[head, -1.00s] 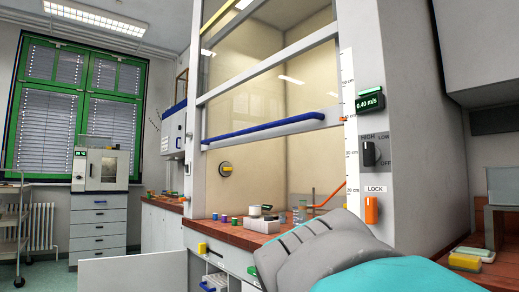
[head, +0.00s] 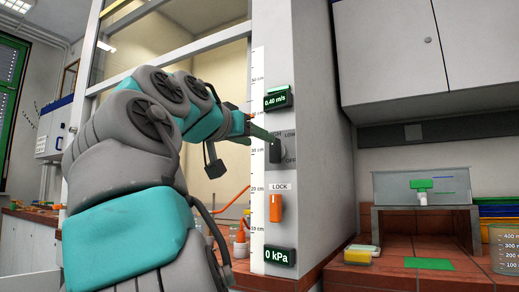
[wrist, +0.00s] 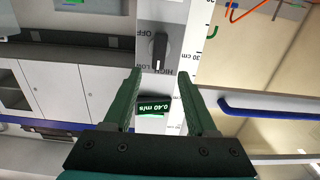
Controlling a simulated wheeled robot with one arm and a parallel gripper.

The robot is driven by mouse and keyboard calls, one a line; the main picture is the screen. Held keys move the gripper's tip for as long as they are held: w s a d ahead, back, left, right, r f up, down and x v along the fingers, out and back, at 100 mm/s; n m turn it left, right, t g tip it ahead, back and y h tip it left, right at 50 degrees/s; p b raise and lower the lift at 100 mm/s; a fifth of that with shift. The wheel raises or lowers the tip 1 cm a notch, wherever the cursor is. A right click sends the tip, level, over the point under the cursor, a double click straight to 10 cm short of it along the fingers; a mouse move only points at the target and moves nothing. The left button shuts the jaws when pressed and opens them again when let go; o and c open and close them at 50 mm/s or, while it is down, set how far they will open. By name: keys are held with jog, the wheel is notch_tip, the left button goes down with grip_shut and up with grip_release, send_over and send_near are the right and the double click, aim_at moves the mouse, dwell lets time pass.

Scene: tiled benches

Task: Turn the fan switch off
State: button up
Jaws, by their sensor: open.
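The fan switch is a dark rotary knob (head: 275,151) on the pale post of the fume hood, labelled HIGH, LOW and OFF. In the wrist view, which is upside down, the knob (wrist: 158,47) stands upright with its pale mark at the HIGH/LOW end, away from OFF. My gripper (wrist: 158,76) is open, its two green fingers spread with nothing between them. The knob lies just beyond the fingertips, roughly centred between them. In the head view my gripper (head: 261,134) reaches the post just left of the knob and partly covers the HIGH label; contact cannot be told.
A green-framed airflow display (head: 277,98) reading 0.40 m/s is above the knob. An orange LOCK switch (head: 276,208) and a kPa display (head: 280,256) are below. The sash handle (wrist: 270,108) is beside the post. A bench with a clear box (head: 422,187) is right.

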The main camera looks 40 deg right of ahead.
aim_at(276, 151)
jog(key=x, duration=0.7)
jog(key=shift+d+r+p, duration=0.35)
jog(key=shift+d, duration=0.1)
grip_shut()
